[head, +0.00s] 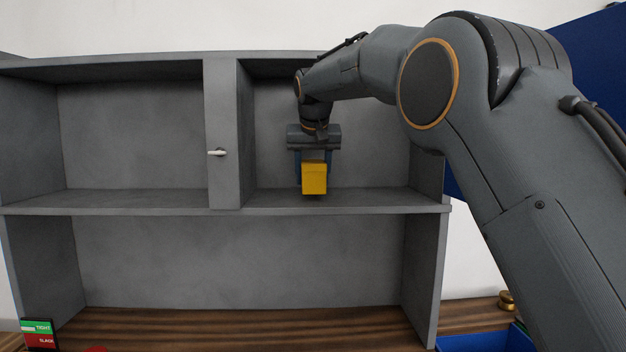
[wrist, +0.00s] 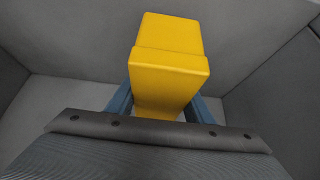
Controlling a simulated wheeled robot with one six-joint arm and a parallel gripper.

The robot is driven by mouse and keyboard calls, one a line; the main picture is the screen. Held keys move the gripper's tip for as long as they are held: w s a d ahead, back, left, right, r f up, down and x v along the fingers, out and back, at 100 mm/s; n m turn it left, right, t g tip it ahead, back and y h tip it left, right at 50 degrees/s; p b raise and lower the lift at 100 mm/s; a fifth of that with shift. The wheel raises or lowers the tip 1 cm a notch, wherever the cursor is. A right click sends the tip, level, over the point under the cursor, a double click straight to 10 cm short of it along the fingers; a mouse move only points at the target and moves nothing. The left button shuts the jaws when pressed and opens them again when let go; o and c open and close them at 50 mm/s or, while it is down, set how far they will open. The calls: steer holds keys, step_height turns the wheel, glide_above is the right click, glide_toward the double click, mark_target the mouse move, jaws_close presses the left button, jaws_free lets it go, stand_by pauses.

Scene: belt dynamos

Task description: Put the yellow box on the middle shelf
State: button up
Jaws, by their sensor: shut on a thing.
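The yellow box (head: 314,178) is held in my gripper (head: 314,166) inside the right compartment of the grey shelf unit. My gripper points down, with its blue fingers on either side of the box. In the wrist view the yellow box (wrist: 168,60) stands out between the blue fingers of my gripper (wrist: 160,104). The middle shelf (head: 340,200) runs below the box. I cannot tell whether the box touches the shelf.
A grey upright divider (head: 224,130) with a small white peg (head: 217,152) stands left of my gripper. The left compartment (head: 130,135) is empty. A blue bin (head: 480,342) and brass pieces (head: 507,301) are at the lower right. A green-and-red sign (head: 38,334) is lower left.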

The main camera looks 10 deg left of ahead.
steer(key=shift+f, duration=0.85)
steer(key=shift+f, duration=0.1)
steer(key=o, duration=1.6)
steer(key=shift+f, duration=0.1)
steer(key=shift+o, duration=0.2)
steer(key=b+v, duration=0.2)
steer(key=v, duration=1)
steer(key=shift+b, duration=0.3)
steer(key=shift+d, duration=0.1)
